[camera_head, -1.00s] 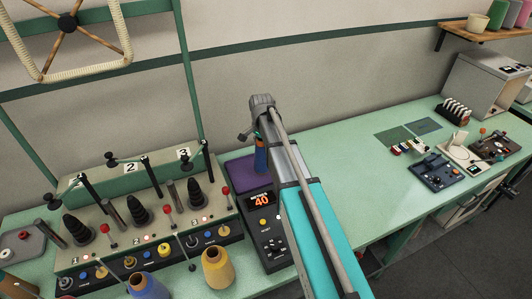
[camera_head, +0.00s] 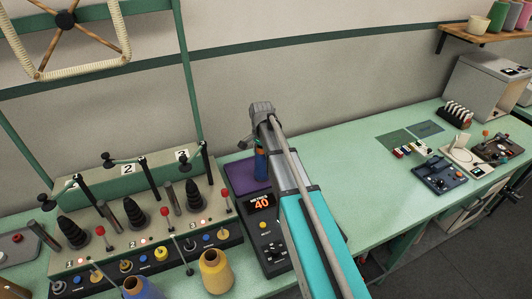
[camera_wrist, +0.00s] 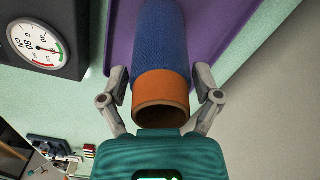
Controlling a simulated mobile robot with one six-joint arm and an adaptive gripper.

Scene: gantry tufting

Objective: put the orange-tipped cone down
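The orange-tipped cone (camera_wrist: 162,50) has a blue textured body and an orange end with a round, hollow opening. In the wrist view it fills the middle, with its orange end nearest my palm and its blue body running away over a purple pad (camera_wrist: 232,25). My gripper (camera_wrist: 162,82) has one finger on each side, close against the cone near the orange band. In the head view the blue body (camera_head: 261,166) shows below my gripper (camera_head: 260,146), over the purple pad (camera_head: 243,177). Whether its base touches the pad is hard to see.
A black box with an orange "40" display (camera_head: 262,203) stands in front of the pad. A rack with dark cones and red-tipped levers (camera_head: 135,215) is close on the left, yellow (camera_head: 215,270) and blue spools before it.

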